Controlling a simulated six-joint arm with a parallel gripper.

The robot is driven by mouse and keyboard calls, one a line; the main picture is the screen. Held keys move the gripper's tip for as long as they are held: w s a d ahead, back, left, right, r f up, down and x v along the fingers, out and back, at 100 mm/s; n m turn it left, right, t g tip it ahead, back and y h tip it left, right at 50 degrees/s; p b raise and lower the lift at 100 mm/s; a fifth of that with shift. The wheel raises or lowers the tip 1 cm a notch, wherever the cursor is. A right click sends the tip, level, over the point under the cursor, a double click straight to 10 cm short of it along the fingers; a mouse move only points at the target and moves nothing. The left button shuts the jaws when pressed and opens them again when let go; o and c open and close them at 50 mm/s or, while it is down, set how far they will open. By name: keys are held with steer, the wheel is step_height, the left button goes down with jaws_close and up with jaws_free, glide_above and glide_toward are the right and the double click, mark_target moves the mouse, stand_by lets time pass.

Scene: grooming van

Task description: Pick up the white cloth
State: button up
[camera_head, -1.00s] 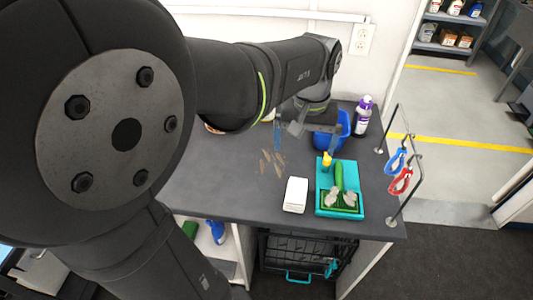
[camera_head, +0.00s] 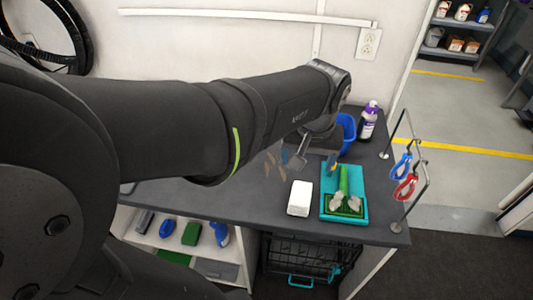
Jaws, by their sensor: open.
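The white cloth (camera_head: 300,198) looks like a small folded block lying on the dark grey countertop, just left of a teal tray (camera_head: 364,214). My gripper (camera_head: 314,160) is above the counter, behind the cloth in the picture and apart from it. Its jaws are open, with one finger clearly visible on the left; the other is partly hidden against the bin and tray. I see nothing held.
The tray holds a green brush and grey pieces. Blue and red clippers (camera_head: 404,187) hang on a rack at the right edge. Brown scraps (camera_head: 273,165) lie left of my gripper.

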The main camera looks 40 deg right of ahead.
steer(key=s+a+f+t+h, duration=0.1)
steer(key=s+a+h, duration=0.1)
steer(key=s+a, duration=0.1)
glide_toward(301, 193)
steer(key=shift+m, duration=0.3)
steer(key=x, duration=0.5)
steer(key=shift+s+a+f, duration=0.25)
steer(key=shift+s+f, duration=0.1)
steer(key=shift+f, duration=0.05)
steer(key=shift+t, duration=0.3)
steer(key=x, duration=0.4)
steer(key=shift+w+d+r, duration=0.15)
steer(key=shift+w+d, duration=0.05)
steer(key=shift+d, duration=0.05)
steer(key=shift+w+d+f, duration=0.15)
steer(key=shift+d+f, duration=0.05)
steer(key=shift+f, duration=0.35)
steer(key=shift+f, duration=0.25)
steer(key=shift+c, duration=0.2)
steer(key=c, duration=1)
